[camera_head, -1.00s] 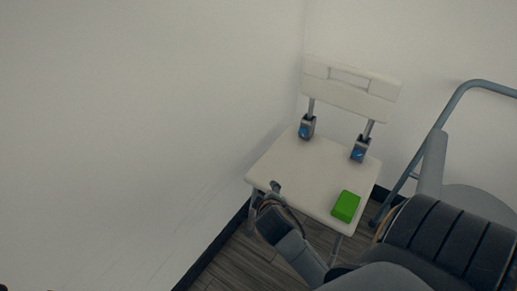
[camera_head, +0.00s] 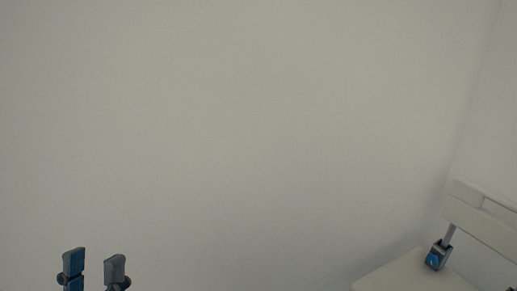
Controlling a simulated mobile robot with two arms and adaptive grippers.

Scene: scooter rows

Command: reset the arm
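My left gripper (camera_head: 95,270) shows at the bottom left of the head view. Its two fingertips point up and stand apart with a gap between them. Nothing is between the fingers, and the rest of the gripper and arm is below the picture. My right gripper is not in view.
A white chair (camera_head: 413,274) stands at the lower right, cut off by the picture's edges; its backrest (camera_head: 482,215) and one blue-and-grey bracket (camera_head: 437,256) show. A bare pale wall (camera_head: 250,130) fills most of the view.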

